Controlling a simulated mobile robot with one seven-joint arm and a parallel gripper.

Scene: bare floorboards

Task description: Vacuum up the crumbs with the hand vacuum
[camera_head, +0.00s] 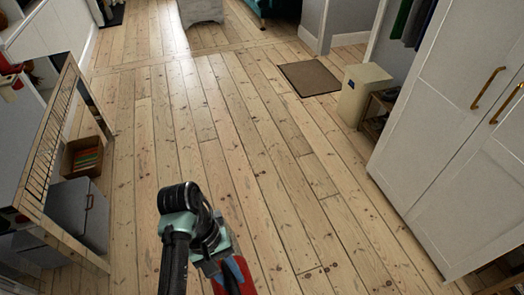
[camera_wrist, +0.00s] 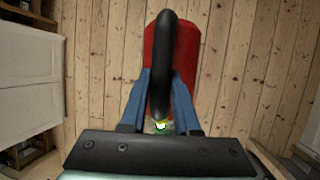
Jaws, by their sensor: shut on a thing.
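The hand vacuum (camera_wrist: 188,50) has a red body and a black curved handle, with a small green and white patch near the handle's lower end in the wrist view. My gripper (camera_wrist: 161,85) has its blue fingers shut on the black handle, one on each side. In the head view, my gripper (camera_head: 215,268) is low in the middle, and part of the red vacuum (camera_head: 240,275) shows beyond it at the bottom edge. The vacuum is over the floorboards; its height above them is unclear. I cannot make out crumbs; the small dark spots look like knots in the wood.
Bare floorboards (camera_head: 190,120) lie open ahead. A white wardrobe (camera_head: 450,130) stands at right, with a cream box (camera_head: 362,92) and brown mat (camera_head: 309,78) beyond it. A rack or table (camera_head: 52,135) stands at left, near a wooden crate (camera_head: 82,158) and grey box (camera_head: 75,205).

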